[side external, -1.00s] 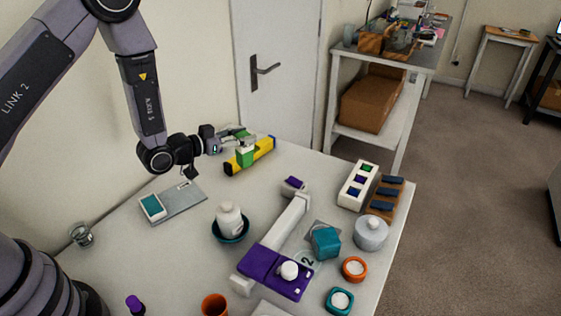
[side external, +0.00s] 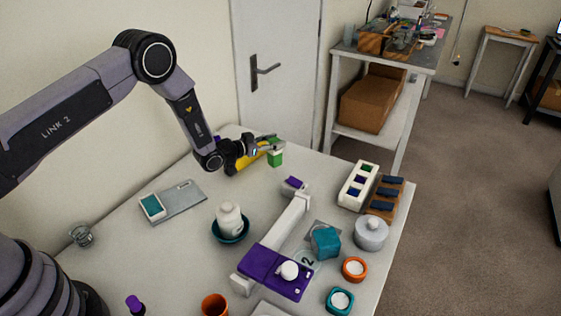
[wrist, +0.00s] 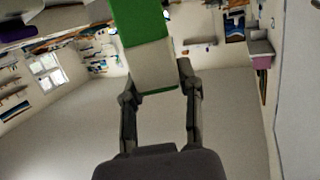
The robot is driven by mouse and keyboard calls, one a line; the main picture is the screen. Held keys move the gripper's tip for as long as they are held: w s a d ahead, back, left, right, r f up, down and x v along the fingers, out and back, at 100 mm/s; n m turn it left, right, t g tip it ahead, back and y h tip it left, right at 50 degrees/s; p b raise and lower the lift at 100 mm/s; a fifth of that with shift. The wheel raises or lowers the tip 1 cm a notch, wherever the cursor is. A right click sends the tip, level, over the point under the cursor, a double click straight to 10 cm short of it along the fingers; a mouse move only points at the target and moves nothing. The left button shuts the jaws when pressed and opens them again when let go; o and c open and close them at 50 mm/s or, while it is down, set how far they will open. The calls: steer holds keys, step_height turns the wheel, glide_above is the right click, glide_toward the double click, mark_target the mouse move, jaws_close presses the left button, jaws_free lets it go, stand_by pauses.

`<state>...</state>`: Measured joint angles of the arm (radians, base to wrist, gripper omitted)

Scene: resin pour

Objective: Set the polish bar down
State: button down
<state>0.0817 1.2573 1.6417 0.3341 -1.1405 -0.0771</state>
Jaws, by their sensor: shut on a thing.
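The polish bar is a block with a green end and a pale end. In the side view its green part (side external: 275,158) shows beyond my gripper (side external: 268,146), near the back edge of the table. In the wrist view the pale part of the polish bar (wrist: 155,65) is between the two fingers of my gripper (wrist: 160,85), with the green end beyond. My gripper is shut on it and reaches out sideways. I cannot tell whether the bar touches the table.
A yellow cylinder (side external: 241,167) lies just beside and partly behind my gripper. A grey slab (side external: 182,203) lies to the left. Table between is clear.

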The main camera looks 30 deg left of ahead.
mark_target(270, 152)
steer(key=shift+w+f, duration=0.15)
steer(key=shift+f, duration=1.55)
steer(key=shift+f, duration=0.1)
steer(key=c, duration=0.7)
jaws_free()
steer(key=shift+c, duration=0.2)
